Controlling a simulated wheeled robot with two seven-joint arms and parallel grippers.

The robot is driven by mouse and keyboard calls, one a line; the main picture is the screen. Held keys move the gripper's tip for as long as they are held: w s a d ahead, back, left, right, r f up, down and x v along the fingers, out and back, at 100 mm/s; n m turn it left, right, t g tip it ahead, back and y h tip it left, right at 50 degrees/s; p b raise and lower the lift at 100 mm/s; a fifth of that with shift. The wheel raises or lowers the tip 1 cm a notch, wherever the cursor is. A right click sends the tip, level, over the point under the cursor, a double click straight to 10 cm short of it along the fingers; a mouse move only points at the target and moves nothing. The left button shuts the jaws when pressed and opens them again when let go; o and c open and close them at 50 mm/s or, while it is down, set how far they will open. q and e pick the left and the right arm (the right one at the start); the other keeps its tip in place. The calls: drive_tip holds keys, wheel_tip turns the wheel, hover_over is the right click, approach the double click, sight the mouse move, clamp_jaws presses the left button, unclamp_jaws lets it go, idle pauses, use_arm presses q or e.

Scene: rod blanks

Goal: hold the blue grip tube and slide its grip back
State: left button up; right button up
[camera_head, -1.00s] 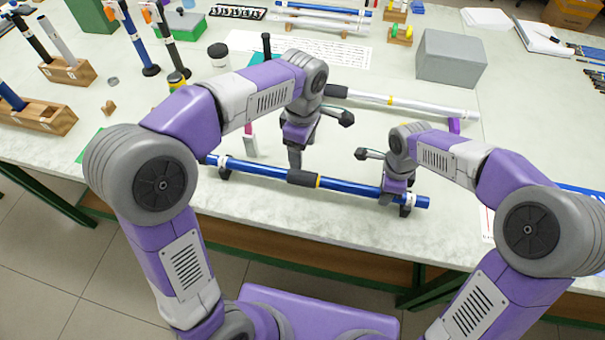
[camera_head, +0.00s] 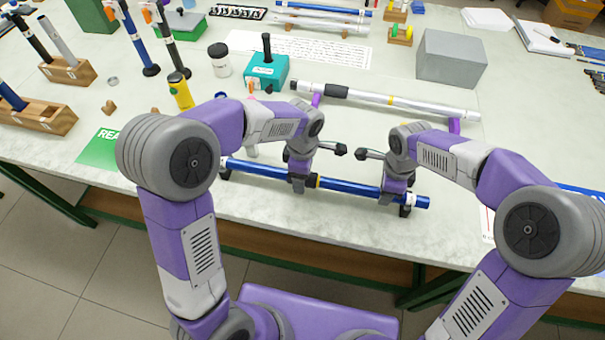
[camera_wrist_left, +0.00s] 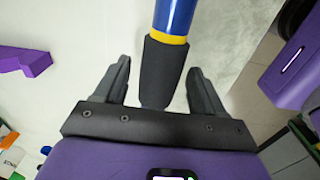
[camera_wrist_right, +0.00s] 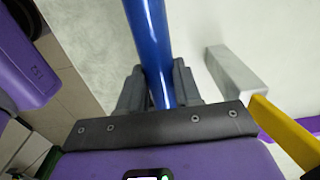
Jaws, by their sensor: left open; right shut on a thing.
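The blue tube (camera_head: 352,190) lies across the near part of the table on low dark supports. Its black grip (camera_wrist_left: 162,75) has a yellow ring (camera_wrist_left: 168,38) at one end; the ring (camera_head: 316,181) also shows in the head view. My left gripper (camera_head: 299,187) is down at the grip and hides most of it there. In the left wrist view its fingers stand open on either side of the grip, with gaps. My right gripper (camera_head: 396,192) is shut on the blue tube near its right end. The right wrist view shows the tube (camera_wrist_right: 150,45) between its fingers.
Behind lies a silver tube (camera_head: 410,102) on purple supports. A teal box (camera_head: 270,72), a yellow bottle (camera_head: 180,93) and a white jar (camera_head: 219,62) stand back left. A grey box (camera_head: 451,57) stands back right. The table's front edge is close.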

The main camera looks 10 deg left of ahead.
sight(250, 165)
use_arm(q)
drive_tip(key=shift+f, duration=0.25)
clamp_jaws()
drive_tip(key=a, duration=1.4)
drive_tip(key=shift+a, duration=0.3)
use_arm(e)
drive_tip(key=shift+d, duration=0.1)
use_arm(q)
unclamp_jaws()
drive_tip(key=shift+d, duration=0.1)
